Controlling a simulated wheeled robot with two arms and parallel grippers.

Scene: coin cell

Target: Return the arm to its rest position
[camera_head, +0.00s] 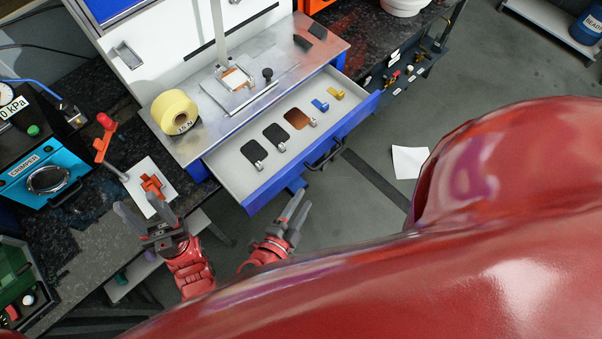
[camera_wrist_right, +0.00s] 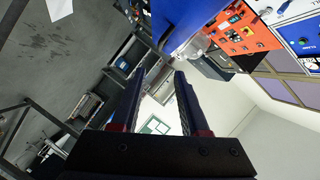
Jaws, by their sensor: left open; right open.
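My left gripper (camera_head: 142,217) is open and empty, over the dark bench beside a white sheet with an orange-red part on it. My right gripper (camera_head: 297,208) is open and empty in front of the open drawer, low near its blue front. In the right wrist view, the two fingers of my right gripper (camera_wrist_right: 155,95) stand apart with nothing between them. My own red body covers the lower right of the head view.
An open blue drawer (camera_head: 228,161) holds several flat pieces and small clips. A yellow roll (camera_head: 175,111) stands on the metal top. A teal crimper (camera_head: 45,178) is at left. A white sheet (camera_head: 409,162) lies on the grey floor, which is otherwise clear there.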

